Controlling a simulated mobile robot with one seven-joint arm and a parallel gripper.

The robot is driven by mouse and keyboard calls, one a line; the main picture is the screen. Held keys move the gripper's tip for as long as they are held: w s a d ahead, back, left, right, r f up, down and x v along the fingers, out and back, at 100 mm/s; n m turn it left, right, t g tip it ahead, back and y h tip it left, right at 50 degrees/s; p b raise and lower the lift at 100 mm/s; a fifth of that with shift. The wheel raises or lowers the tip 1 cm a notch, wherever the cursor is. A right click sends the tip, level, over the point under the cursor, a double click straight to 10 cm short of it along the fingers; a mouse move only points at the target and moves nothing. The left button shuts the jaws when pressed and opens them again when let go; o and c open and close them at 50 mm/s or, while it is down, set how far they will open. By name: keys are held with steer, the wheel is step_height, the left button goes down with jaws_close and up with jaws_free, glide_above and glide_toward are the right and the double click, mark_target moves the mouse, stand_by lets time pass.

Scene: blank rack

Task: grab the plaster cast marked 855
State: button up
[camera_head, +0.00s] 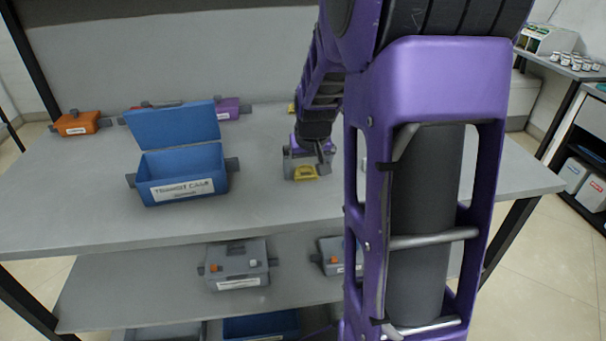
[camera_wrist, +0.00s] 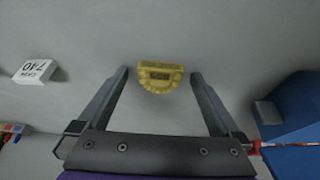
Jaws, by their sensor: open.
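A yellow, arch-shaped plaster cast (camera_wrist: 160,76) lies on the grey shelf in the wrist view. It bears a small dark marking that is too blurred to read surely. In the head view the yellow cast (camera_head: 305,173) shows just below the end of my arm. My gripper (camera_wrist: 160,73) is open, with one finger on each side of the cast and a gap on both sides. The gripper also shows in the head view (camera_head: 308,158), partly hidden by my own arm.
An open blue transit case (camera_head: 182,190) stands left on the shelf (camera_head: 90,215); its blue side (camera_wrist: 295,105) shows at right in the wrist view. A white block marked 740 (camera_wrist: 34,73) lies left. Orange (camera_head: 76,123) and purple (camera_head: 230,108) cases stand behind. Grey cases (camera_head: 238,265) sit below.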

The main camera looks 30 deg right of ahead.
steer(key=shift+s, duration=0.1)
steer(key=c, duration=1.4)
steer(key=shift+r, duration=0.1)
